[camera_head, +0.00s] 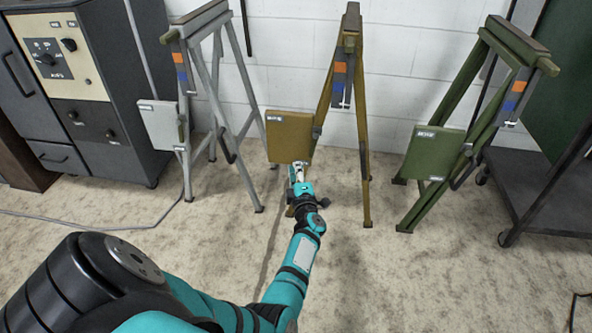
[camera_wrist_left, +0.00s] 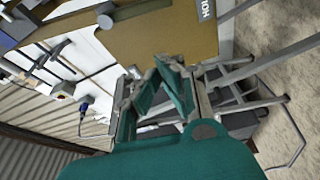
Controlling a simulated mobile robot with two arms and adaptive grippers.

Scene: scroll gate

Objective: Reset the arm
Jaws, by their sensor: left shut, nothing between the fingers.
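My left arm reaches forward in the head view, and my left gripper (camera_head: 298,168) is at the lower edge of the mustard-yellow panel (camera_head: 288,136) on the middle stand (camera_head: 360,120). The gripper is shut and empty. I cannot tell whether the fingertips touch the panel. My right gripper is not in view.
A grey stand (camera_head: 194,70) with a panel (camera_head: 162,124) is on the left, and a green stand (camera_head: 490,100) with a panel (camera_head: 431,152) on the right. A control cabinet (camera_head: 75,60) stands at the left and a dark cart (camera_head: 535,185) at the right. The floor in front is mostly clear.

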